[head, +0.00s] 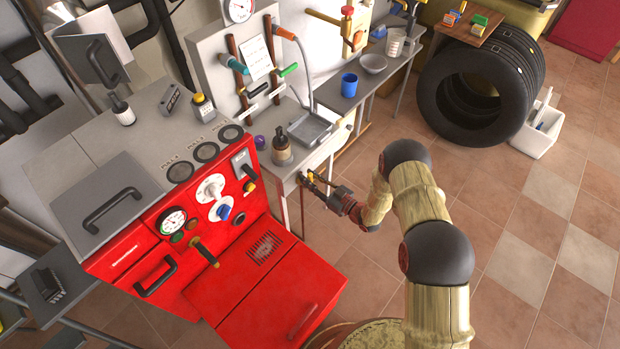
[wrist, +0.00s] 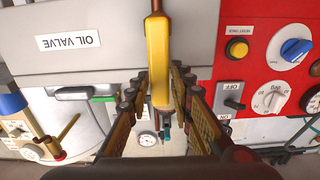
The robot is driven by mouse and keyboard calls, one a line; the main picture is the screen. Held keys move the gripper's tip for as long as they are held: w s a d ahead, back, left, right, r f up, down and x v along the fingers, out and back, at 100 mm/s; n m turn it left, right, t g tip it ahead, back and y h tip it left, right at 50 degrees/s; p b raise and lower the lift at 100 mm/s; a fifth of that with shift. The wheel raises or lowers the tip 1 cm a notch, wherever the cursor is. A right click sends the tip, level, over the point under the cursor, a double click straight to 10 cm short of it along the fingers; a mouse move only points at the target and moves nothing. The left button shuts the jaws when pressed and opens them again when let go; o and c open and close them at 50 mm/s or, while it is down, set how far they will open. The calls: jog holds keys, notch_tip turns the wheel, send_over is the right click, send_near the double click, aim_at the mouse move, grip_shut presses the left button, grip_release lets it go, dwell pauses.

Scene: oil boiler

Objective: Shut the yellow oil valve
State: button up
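The yellow oil valve handle (wrist: 159,60) hangs toward me in the wrist view, from a grey panel with an upside-down "OIL VALVE" label (wrist: 68,39). In the head view, the yellow handle (head: 311,177) is small, at the front of the grey counter beside the red boiler. My gripper (wrist: 160,85) has one finger on each side of the handle. The fingers stand apart with narrow gaps, and I see no clear contact. In the head view my gripper (head: 318,186) reaches the handle from the right and hides part of it.
The red boiler (head: 225,235) stands left of my gripper; its switch (wrist: 230,95) is close to the right finger. A brown bottle (head: 282,147) and metal tray (head: 311,128) sit on the counter above. Tiled floor to the right is clear, with tires (head: 475,95) farther back.

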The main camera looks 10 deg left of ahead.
grip_shut()
jog(key=shift+w+d+m, duration=0.1)
jog(key=shift+m, duration=0.2)
dwell(0.5)
jog(key=m, duration=0.1)
jog(key=w+m+b, duration=0.1)
jog(key=d+m, duration=0.1)
jog(key=shift+w+f+b, duration=0.25)
jog(key=shift+w+b, duration=0.05)
jog(key=shift+b, duration=0.1)
jog(key=m, duration=0.1)
jog(key=w+f+m+b, duration=0.1)
jog(key=m, duration=0.1)
jog(key=d+m+b, duration=0.1)
jog(key=shift+w+f+m, duration=0.15)
jog(key=shift+w+m, duration=0.25)
jog(key=m, duration=0.1)
jog(key=w+f+m+b, duration=0.1)
jog(key=m, duration=0.1)
jog(key=d+f+m, duration=0.1)
jog(key=m, duration=0.1)
jog(key=shift+w+f+b, duration=0.15)
jog(key=shift+w+b, duration=0.1)
jog(key=shift+b, duration=0.15)
jog(key=shift+w+f+m+b, duration=0.1)
jog(key=shift+f+m+b, duration=0.35)
jog(key=shift+m, duration=0.7)
jog(key=shift+w+f+m+b, duration=0.15)
jog(key=shift+f+m, duration=0.45)
jog(key=shift+m, duration=0.55)
